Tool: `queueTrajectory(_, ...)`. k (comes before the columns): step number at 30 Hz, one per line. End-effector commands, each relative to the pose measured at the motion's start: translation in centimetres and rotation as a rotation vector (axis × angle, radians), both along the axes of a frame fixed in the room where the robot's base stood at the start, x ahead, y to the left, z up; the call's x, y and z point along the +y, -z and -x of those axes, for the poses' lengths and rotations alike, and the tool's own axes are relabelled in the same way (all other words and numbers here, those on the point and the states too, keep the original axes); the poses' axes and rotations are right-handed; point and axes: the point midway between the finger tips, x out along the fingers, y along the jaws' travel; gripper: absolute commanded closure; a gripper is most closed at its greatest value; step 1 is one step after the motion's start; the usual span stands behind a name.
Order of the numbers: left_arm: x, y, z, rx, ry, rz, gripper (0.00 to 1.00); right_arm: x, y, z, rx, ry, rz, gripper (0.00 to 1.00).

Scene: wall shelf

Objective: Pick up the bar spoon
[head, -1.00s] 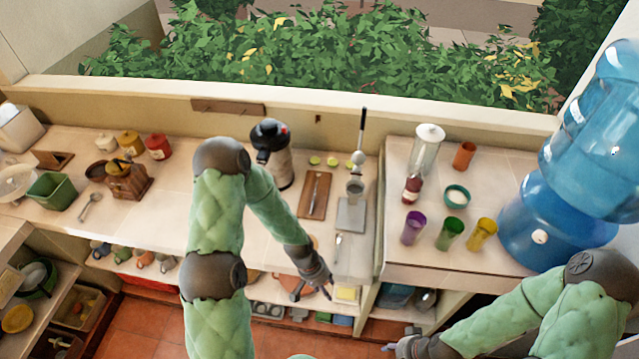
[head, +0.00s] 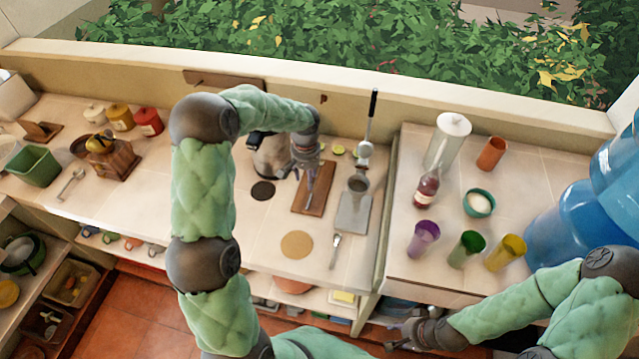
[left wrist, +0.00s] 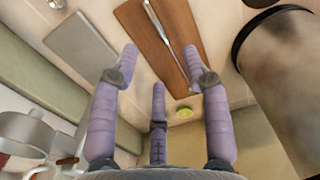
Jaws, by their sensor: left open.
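A small slim spoon-like utensil (head: 335,251) lies on the counter front, below the grey plate, and its end shows at the top edge of the left wrist view (left wrist: 57,4). A larger spoon (head: 72,184) lies at the far left. I cannot tell for certain which is the bar spoon. My left gripper (head: 306,178) is open and empty above the wooden board (head: 323,201). In the left wrist view its spread fingers (left wrist: 160,60) point toward the board and a thin metal utensil (left wrist: 165,26) on it. My right gripper (head: 402,338) is low at the front, its jaws unclear.
A metal press on a grey plate (head: 354,214) stands right of the board. A dark-topped canister (head: 270,160) stands close left of my left gripper. Colored cups (head: 424,236) and a bottle (head: 427,187) stand on the right counter. The left-centre counter is clear.

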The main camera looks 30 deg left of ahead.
Motion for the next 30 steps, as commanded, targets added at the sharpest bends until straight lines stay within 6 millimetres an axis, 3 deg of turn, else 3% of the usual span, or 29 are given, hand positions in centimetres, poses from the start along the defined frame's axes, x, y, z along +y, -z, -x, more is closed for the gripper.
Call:
queueTrajectory(12, 0.0, 4.9, 0.0, 0.002, -0.001, -0.001, 0.53, 0.0, 0.3, 0.0, 0.000, 0.000, 0.000, 0.63)
queueTrajectory(19, -0.2, 6.2, 0.0, 0.002, 0.000, -0.001, 0.53, 0.0, 0.4, 0.0, 0.000, 0.000, 0.000, 0.63)
queueTrajectory(30, -0.8, 10.7, 0.0, 0.000, -0.001, 0.000, 0.53, 0.0, 0.4, 0.0, 0.000, 0.000, 0.000, 0.63)
